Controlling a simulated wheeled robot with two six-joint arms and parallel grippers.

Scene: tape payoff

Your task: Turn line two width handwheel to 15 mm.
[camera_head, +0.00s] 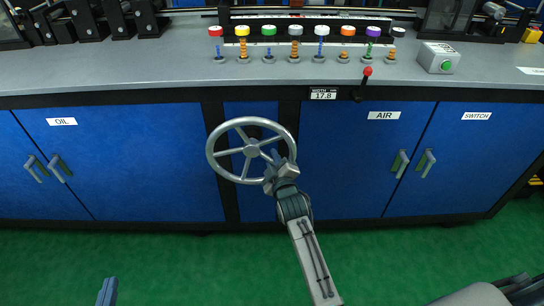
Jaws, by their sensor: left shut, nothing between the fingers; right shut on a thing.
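The grey spoked handwheel (252,122) stands out in front of the blue cabinet, below the counter edge. My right gripper (277,170) is shut on the handwheel at its lower right, and the fingers partly hide the rim there. A small black display (323,94) on the counter's front edge, right of the wheel, reads about 17.8 under a width label. My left gripper (107,292) shows only as a blue-grey tip at the bottom left, well away from the wheel.
A small red-knobbed lever (367,72) stands right of the display. Several coloured knobs line the grey counter (150,68). A box with a green button (439,57) sits at right. Blue doors labelled OIL (62,121), AIR (384,115) and SWITCH (476,116) have protruding handles. The green floor in front is clear.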

